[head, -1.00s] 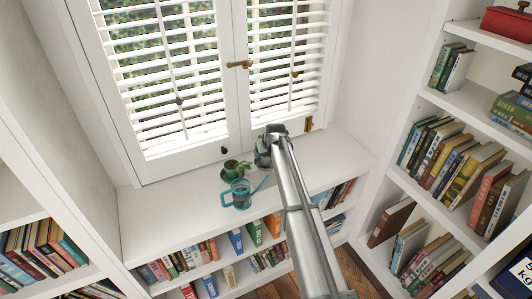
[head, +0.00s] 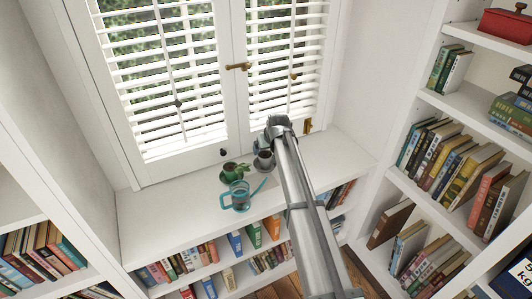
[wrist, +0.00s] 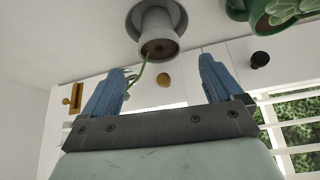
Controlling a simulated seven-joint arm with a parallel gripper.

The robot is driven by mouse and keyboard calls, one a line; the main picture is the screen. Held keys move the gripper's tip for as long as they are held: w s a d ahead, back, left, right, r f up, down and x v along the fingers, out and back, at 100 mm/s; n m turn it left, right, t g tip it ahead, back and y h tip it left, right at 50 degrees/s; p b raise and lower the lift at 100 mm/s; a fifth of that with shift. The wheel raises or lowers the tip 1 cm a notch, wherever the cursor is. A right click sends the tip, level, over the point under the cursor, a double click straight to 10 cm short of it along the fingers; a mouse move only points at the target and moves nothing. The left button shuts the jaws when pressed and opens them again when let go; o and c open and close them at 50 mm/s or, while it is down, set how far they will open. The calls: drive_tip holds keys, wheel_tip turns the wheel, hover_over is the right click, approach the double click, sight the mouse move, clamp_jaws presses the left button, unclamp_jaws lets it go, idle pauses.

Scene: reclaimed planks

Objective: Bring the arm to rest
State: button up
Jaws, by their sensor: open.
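My gripper (wrist: 162,70) shows in the wrist view with its two blue fingers spread apart and nothing between them. Beyond the fingertips is a grey pot (wrist: 153,22) with a dark brown inside, apart from both fingers. A thin green stem curves by the left finger. In the head view my arm reaches to the window sill and ends just above and to the right of the grey pot (head: 264,161). The fingers themselves are hidden there behind the arm.
A thin teal stick (head: 260,185) lies beside the mug. The window (head: 240,128) is close behind. Bookshelves (head: 395,172) flank both sides.

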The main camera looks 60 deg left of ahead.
drive_tip(key=v, duration=0.6)
drive_tip(key=shift+r, duration=0.15)
